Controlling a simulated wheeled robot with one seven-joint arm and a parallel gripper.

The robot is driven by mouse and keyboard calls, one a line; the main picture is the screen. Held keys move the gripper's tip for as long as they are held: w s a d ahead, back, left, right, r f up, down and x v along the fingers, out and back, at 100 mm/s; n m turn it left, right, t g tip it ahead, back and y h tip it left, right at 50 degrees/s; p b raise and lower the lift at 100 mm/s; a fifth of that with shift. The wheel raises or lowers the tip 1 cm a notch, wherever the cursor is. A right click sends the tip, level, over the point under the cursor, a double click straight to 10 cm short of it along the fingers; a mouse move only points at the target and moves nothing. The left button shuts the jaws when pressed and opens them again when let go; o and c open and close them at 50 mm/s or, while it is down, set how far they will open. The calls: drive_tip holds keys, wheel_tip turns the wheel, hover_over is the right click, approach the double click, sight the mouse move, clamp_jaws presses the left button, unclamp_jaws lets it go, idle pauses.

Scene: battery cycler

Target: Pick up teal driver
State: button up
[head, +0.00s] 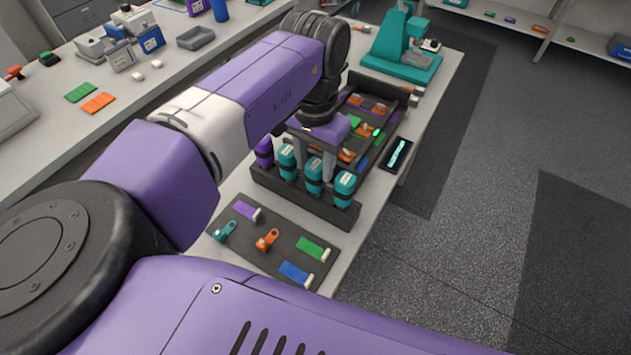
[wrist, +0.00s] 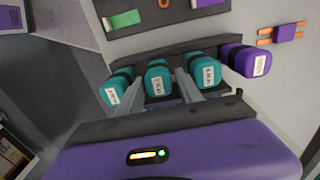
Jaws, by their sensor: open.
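Three teal drivers stand upright in a dark rack (head: 265,182), with a purple driver (head: 264,152) at the left end. The teal ones are a left one (head: 287,162), a middle one (head: 313,176) and a right one (head: 345,188). My gripper (head: 314,166) is open and points down at the row. In the wrist view my gripper (wrist: 163,82) has one finger on each side of the middle teal driver (wrist: 158,80). I cannot tell whether the fingers touch it. The fingertips are partly hidden among the drivers, and the driver shafts are hidden.
A dark mat (head: 272,255) with small coloured parts lies in front of the rack. A dark tray (head: 385,118) with orange and green parts is behind it. A small black case (head: 397,154) lies right, near the bench edge. A teal press (head: 400,55) stands at the back.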

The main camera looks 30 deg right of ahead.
sight(316, 179)
drive_tip(key=shift+s+f+b, duration=0.1)
drive_tip(key=shift+f+b, duration=2.15)
drive_tip(key=shift+f, duration=0.1)
clamp_jaws()
